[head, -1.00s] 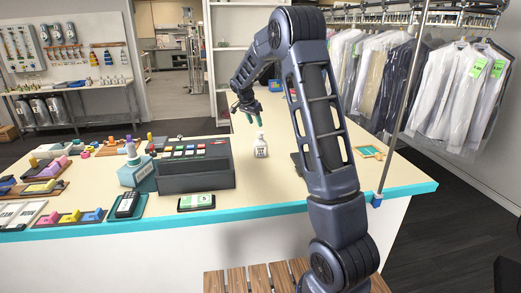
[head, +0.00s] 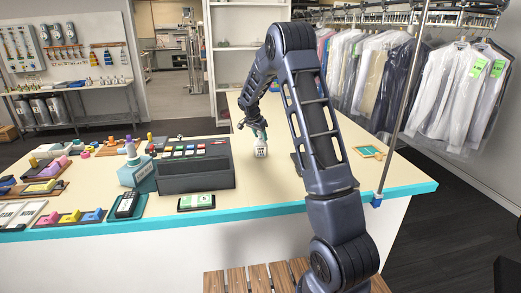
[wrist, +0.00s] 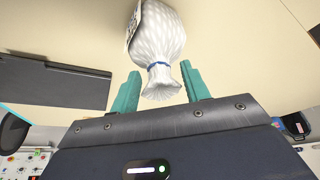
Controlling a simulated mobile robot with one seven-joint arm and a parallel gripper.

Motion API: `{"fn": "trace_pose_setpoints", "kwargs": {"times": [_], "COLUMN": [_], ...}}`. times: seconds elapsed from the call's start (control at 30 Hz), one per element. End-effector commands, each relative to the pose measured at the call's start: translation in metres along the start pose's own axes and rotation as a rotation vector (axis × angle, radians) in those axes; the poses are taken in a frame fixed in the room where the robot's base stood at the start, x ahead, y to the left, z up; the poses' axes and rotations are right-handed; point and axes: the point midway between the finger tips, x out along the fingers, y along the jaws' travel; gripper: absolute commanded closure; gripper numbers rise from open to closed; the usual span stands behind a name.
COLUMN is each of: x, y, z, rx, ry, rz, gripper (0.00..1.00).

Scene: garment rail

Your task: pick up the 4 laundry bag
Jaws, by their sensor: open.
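The laundry bag (head: 261,150) is small and white, with a dark-printed label too small to read. It stands on the counter right of the grey register. In the wrist view the bag (wrist: 165,38) shows a gathered neck with a blue tie, and part of a label at its left edge. My gripper (head: 258,131) is over the bag's top in the head view. In the wrist view my gripper (wrist: 160,84) is open, with one teal finger on each side of the neck. I see gaps between the fingers and the neck.
The grey register (head: 195,166) stands close to the left of the bag. A small wooden-framed tray (head: 370,152) lies to the right, near the rail's upright post (head: 406,100). Bagged garments (head: 460,90) hang beyond. The counter (head: 280,186) in front of the bag is clear.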

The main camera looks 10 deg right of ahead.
Motion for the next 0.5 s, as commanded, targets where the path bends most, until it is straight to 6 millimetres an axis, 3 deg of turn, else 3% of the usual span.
{"fn": "trace_pose_setpoints", "kwargs": {"times": [0.1,0.3,0.5], "x": [0.0093,0.0096,0.0094], "y": [0.0001,-0.0001,-0.0001], "z": [0.0004,0.0005,0.0005], "rx": [-0.001,-0.001,-0.001], "ry": [-0.001,0.0,0.0], "rz": [0.001,0.0,0.0], "gripper": [0.54,0.54,0.93]}}
